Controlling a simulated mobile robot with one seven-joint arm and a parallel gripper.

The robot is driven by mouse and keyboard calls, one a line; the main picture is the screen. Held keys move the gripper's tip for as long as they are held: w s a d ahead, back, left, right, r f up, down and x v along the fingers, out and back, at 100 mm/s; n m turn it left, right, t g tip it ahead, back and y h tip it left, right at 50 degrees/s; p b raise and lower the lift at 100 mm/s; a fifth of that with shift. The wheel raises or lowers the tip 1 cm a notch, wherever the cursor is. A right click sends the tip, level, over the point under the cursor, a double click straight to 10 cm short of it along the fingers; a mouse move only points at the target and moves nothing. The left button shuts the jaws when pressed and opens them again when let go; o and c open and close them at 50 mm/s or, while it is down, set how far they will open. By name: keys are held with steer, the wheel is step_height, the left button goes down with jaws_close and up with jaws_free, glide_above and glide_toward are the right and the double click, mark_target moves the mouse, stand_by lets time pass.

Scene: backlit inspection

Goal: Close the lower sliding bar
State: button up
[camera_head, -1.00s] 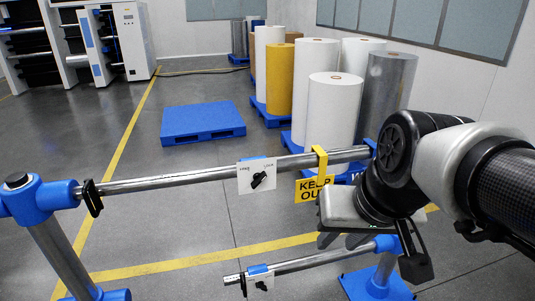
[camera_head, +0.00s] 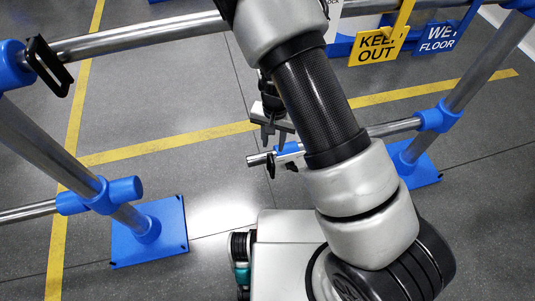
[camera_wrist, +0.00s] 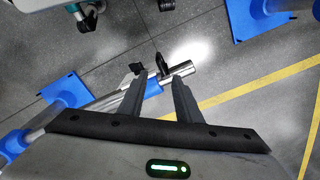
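The lower sliding bar (camera_head: 395,127) is a silver tube running left from the blue right post clamp. Its free end (camera_head: 256,159) stops well short of the lower left stub (camera_head: 28,212), leaving a gap. A blue sleeve (camera_head: 288,147) with a partly hidden white plate and a black handle (camera_head: 271,166) sits near that end. My gripper (camera_head: 274,138) is open and empty near the sleeve. In the wrist view its fingers (camera_wrist: 159,80) appear on either side of the blue sleeve; contact cannot be told.
The upper bar (camera_head: 140,42) crosses above, with a yellow KEEP OUT sign (camera_head: 377,47) and a blue WET FLOOR sign (camera_head: 438,38). Posts stand on blue base plates, one at left (camera_head: 150,232). Floor between the posts is clear. My arm hides part of the lower bar.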

mark_target(274, 168)
step_height(274, 168, down, 19)
steer(key=b, duration=0.4)
steer(key=shift+w+d, duration=0.1)
steer(key=shift+d, duration=0.1)
jaws_close()
